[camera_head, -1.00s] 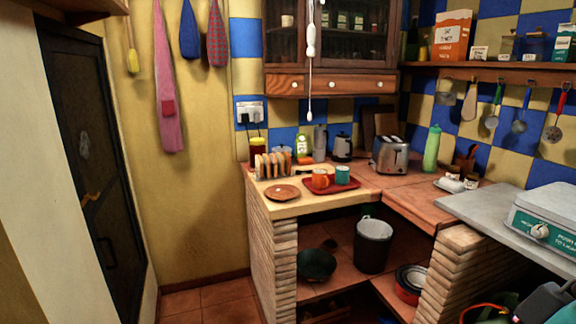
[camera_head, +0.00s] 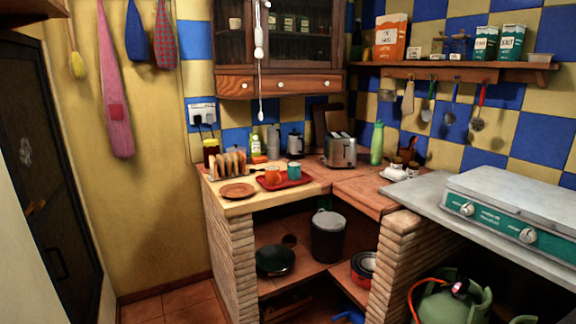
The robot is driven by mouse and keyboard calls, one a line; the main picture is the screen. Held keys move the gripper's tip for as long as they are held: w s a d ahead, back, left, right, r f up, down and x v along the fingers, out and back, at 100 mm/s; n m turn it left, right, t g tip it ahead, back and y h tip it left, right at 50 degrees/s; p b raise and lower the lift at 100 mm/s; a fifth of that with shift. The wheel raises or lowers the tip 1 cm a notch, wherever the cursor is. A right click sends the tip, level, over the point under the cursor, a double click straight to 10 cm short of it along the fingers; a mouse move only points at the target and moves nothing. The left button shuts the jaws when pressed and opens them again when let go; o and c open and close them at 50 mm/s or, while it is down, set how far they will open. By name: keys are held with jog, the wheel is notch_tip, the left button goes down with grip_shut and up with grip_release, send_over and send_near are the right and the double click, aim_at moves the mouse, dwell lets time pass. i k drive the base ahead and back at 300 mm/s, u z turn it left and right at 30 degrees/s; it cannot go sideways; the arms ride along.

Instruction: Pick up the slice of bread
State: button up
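Several slices of bread (camera_head: 229,163) stand upright side by side in a rack on the pale left end of the brick counter (camera_head: 250,205). They are small in view, and I cannot tell single slices apart well. A brown plate (camera_head: 238,190) lies just in front of the rack, with nothing large on it. My gripper is not in view.
Right of the bread, a red tray (camera_head: 297,182) holds an orange mug (camera_head: 272,175) and a teal mug (camera_head: 294,172). A toaster (camera_head: 341,152) and green bottle (camera_head: 377,143) stand behind. A stove (camera_head: 510,205) and gas bottle (camera_head: 450,302) are at right. Floor shows at lower left.

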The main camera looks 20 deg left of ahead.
aim_at(241, 157)
jog(key=u, duration=0.05)
jog(key=i, duration=1.8)
jog(key=u, duration=1.4)
jog(key=i, duration=1.45)
jog(key=u, duration=0.7)
